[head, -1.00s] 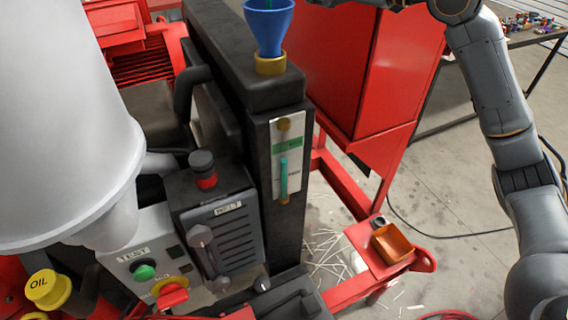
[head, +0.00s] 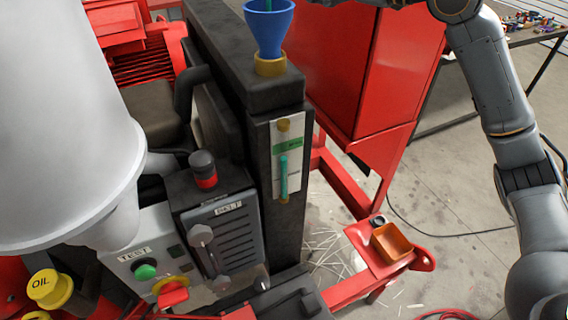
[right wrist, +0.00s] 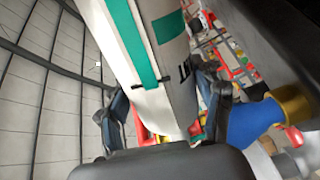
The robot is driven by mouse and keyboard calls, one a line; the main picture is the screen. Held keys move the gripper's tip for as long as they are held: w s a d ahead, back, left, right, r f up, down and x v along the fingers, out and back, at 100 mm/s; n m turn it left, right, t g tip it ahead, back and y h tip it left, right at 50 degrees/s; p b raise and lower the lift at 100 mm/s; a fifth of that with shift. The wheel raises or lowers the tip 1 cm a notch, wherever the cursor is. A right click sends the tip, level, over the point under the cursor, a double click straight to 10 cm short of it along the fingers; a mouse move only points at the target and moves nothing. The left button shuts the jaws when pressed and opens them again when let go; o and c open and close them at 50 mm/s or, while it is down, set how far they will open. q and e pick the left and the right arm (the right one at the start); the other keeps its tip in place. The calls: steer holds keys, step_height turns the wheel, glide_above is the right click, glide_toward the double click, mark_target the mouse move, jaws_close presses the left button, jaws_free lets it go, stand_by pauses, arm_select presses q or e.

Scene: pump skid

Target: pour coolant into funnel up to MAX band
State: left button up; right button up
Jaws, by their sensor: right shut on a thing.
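The blue funnel (head: 268,30) stands upright in a brass neck (head: 270,65) on top of the black tank. A thin teal streak, apparently coolant, shows in its mouth at the picture's top edge. On the tank's front, the sight gauge (head: 284,170) has a teal column with its top just below the green band (head: 287,144). In the right wrist view, my right gripper (right wrist: 152,128) is shut on a white jug (right wrist: 172,95) with a teal strip. The blue funnel (right wrist: 250,122) is beside it. The jug's mouth is hidden. My left gripper is out of view.
A control box (head: 150,262) and a dark grey unit (head: 225,235) stand left of the gauge. A yellow OIL cap (head: 48,288) is at lower left. A red cabinet (head: 345,60) rises behind the funnel. An orange bin (head: 392,243) sits on the red frame at right.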

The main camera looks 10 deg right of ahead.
steer(key=shift+r+n, duration=0.3)
stand_by(0.4)
steer(key=shift+p, duration=0.5)
stand_by(2.2)
steer(key=shift+d+r, duration=0.1)
steer(key=shift+r, duration=0.05)
stand_by(0.7)
stand_by(0.5)
steer(key=shift+p, duration=0.35)
steer(key=shift+f+m, duration=0.35)
steer(key=shift+m, duration=0.85)
steer(key=shift+f, duration=0.1)
steer(key=m, duration=0.1)
steer(key=f+m, duration=0.1)
steer(key=m, duration=0.1)
steer(key=a+f+m+p, duration=0.1)
steer(key=m, duration=0.1)
steer(key=shift+s, duration=0.4)
